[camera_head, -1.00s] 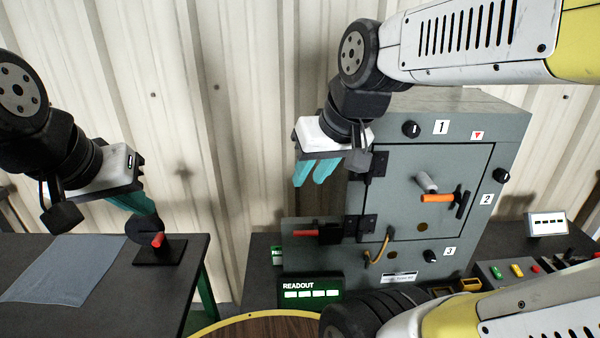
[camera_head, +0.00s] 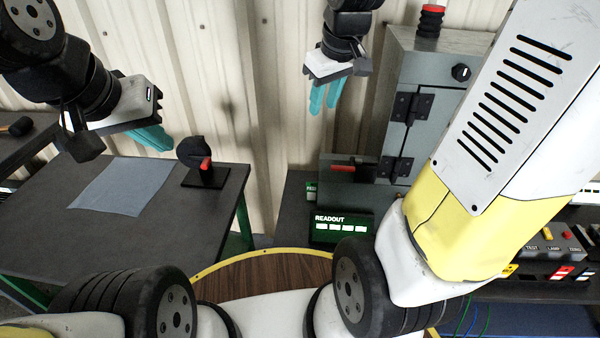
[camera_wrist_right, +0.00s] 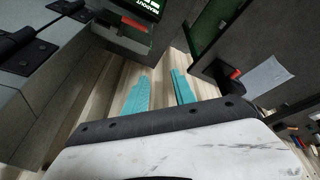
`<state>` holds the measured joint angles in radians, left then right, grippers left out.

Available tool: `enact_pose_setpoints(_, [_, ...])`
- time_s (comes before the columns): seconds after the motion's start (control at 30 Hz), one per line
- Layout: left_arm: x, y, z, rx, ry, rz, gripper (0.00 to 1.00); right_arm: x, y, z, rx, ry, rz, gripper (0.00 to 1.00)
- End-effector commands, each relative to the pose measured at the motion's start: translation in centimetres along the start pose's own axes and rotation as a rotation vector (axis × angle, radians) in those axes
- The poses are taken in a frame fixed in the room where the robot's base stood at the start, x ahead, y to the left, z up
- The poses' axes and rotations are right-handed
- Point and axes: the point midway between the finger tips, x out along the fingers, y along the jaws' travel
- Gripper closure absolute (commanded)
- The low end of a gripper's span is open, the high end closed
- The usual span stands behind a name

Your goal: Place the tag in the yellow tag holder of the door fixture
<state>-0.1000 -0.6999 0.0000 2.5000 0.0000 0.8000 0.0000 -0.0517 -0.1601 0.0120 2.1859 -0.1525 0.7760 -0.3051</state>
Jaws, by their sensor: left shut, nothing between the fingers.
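The grey enclosure (camera_head: 425,80) with its hinged door stands right of centre in the head view. My right arm hides most of the door face. I cannot make out the tag or the yellow tag holder in these frames. My left gripper (camera_head: 155,138) is shut and empty, above the left table near a dark disc on a stand. My right gripper (camera_head: 324,98) hangs left of the enclosure, clear of it. In the right wrist view its two teal fingers (camera_wrist_right: 160,84) are apart with nothing between them.
The left table (camera_head: 90,232) holds a grey-blue cloth (camera_head: 125,187) and the small stand with a red part (camera_head: 206,165). A READOUT display (camera_head: 340,228) stands below the enclosure's side panel. A button box (camera_head: 555,243) is at right. A round wooden surface (camera_head: 265,272) is in front.

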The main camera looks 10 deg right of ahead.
Motion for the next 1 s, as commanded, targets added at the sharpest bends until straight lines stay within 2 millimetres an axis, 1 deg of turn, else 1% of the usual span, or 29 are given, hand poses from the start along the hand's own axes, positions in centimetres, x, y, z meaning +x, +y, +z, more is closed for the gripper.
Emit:
enact_pose_setpoints(0.03, [0.0, 0.0, 0.0, 0.0, 0.0, 0.0, 1.0, 1.6, 0.7, -0.9, -0.038, -0.029, -0.001, 0.68])
enact_pose_setpoints(0.17, [0.0, 0.0, 0.0, 0.0, 0.0, 0.0, 1.0, 5.2, 2.2, -2.8, -0.142, -0.084, -0.002, 0.68])
enact_pose_setpoints(0.2, [0.0, 0.0, 0.0, 0.0, 0.0, 0.0, 1.0, 6.4, 2.7, -3.3, -0.175, -0.102, -0.003, 0.68])
enact_pose_setpoints(0.27, [0.0, 0.0, 0.0, 0.0, 0.0, 0.0, 1.0, 8.3, 3.3, -4.0, -0.223, -0.126, -0.007, 0.68])
enact_pose_setpoints(0.3, [0.0, 0.0, 0.0, 0.0, 0.0, 0.0, 1.0, 9.7, 3.7, -4.5, -0.256, -0.143, -0.011, 0.68])
enact_pose_setpoints(0.37, [0.0, 0.0, 0.0, 0.0, 0.0, 0.0, 1.0, 11.7, 4.3, -5.0, -0.305, -0.167, -0.017, 0.68])
enact_pose_setpoints(0.4, [0.0, 0.0, 0.0, 0.0, 0.0, 0.0, 1.0, 13.2, 4.6, -5.4, -0.338, -0.182, -0.021, 0.68])
enact_pose_setpoints(0.47, [0.0, 0.0, 0.0, 0.0, 0.0, 0.0, 1.0, 15.4, 5.1, -5.8, -0.387, -0.206, -0.03, 0.68])
enact_pose_setpoints(0.5, [0.0, 0.0, 0.0, 0.0, 0.0, 0.0, 1.0, 16.9, 5.4, -5.9, -0.419, -0.221, -0.036, 0.68])
enact_pose_setpoints(0.57, [0.0, 0.0, 0.0, 0.0, 0.0, 0.0, 1.0, 19.3, 5.8, -6.1, -0.468, -0.244, -0.047, 0.68])
enact_pose_setpoints(0.6, [0.0, 0.0, 0.0, 0.0, 0.0, 0.0, 1.0, 20.9, 6.1, -6.2, -0.5, -0.259, -0.055, 0.68])
enact_pose_setpoints(0.67, [0.0, 0.0, 0.0, 0.0, 0.0, 0.0, 1.0, 23.4, 6.3, -6.2, -0.55, -0.281, -0.068, 0.68])
enact_pose_setpoints(0.73, [0.0, 0.0, 0.0, 0.0, 0.0, 0.0, 1.0, 26.3, 6.6, -6.0, -0.606, -0.305, -0.085, 0.68])
enact_pose_setpoints(0.77, [0.0, 0.0, 0.0, 0.0, 0.0, 0.0, 1.0, 27.6, 6.7, -5.8, -0.632, -0.316, -0.093, 0.68])
enact_pose_setpoints(0.8, [0.0, 0.0, 0.0, 0.0, 0.0, 0.0, 1.0, 29.3, 6.8, -5.6, -0.662, -0.329, -0.104, 0.68])
enact_pose_setpoints(0.9, [0.0, 0.0, 0.0, 0.0, 0.0, 0.0, 1.0, 33.2, 6.9, -4.9, -0.736, -0.358, -0.131, 0.68])
enact_pose_setpoints(1.0, [0.0, 0.0, 0.0, 0.0, 0.0, 0.0, 1.0, 36.3, 6.8, -4.1, -0.797, -0.379, -0.153, 0.68])
